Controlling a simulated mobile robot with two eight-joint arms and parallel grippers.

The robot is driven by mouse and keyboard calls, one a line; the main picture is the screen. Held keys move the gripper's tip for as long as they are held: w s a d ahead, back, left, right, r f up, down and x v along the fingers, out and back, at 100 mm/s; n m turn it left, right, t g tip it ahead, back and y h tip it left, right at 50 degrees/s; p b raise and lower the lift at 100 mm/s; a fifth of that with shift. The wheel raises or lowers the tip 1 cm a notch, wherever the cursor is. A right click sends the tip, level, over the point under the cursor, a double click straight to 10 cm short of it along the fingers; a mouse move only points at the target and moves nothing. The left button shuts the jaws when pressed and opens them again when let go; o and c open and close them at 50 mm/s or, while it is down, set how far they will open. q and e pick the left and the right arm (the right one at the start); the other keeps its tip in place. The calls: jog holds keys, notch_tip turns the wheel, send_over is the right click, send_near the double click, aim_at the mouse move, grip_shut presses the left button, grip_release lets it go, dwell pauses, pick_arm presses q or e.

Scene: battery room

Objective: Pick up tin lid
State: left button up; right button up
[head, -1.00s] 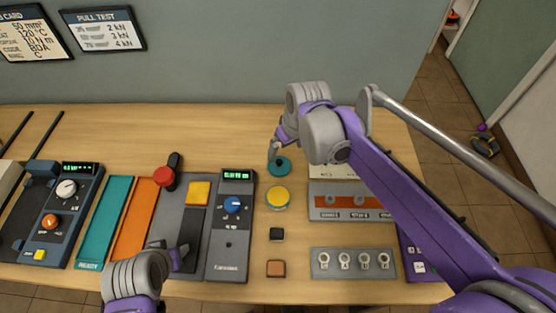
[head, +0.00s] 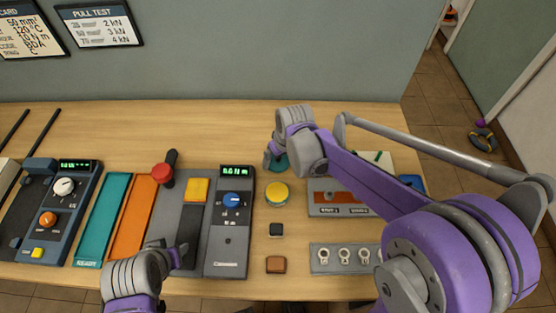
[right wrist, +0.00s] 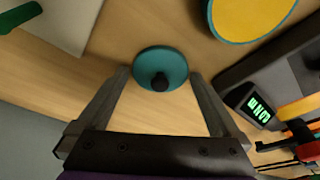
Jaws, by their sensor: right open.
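The tin lid is a small teal disc with a black knob, lying on the wooden bench (head: 230,140). In the right wrist view the lid (right wrist: 175,60) sits between the tips of my open, empty right gripper (right wrist: 159,74), with a finger on either side. In the head view the lid (head: 282,164) is partly hidden by my right gripper (head: 271,159), which is low at the back of the bench. A round tin with yellow contents and teal rim (head: 277,194) stands in front of the lid. My left gripper (head: 180,250) is at the front left; its jaw opening is unclear.
A grey meter with a blue knob (head: 231,230) stands left of the tin. A black block (head: 276,230) and a brown block (head: 276,265) lie in front. A plate with ring terminals (head: 345,269) is right. A white card (head: 377,158) lies behind my right arm.

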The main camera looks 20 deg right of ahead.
jog(key=c, duration=0.9)
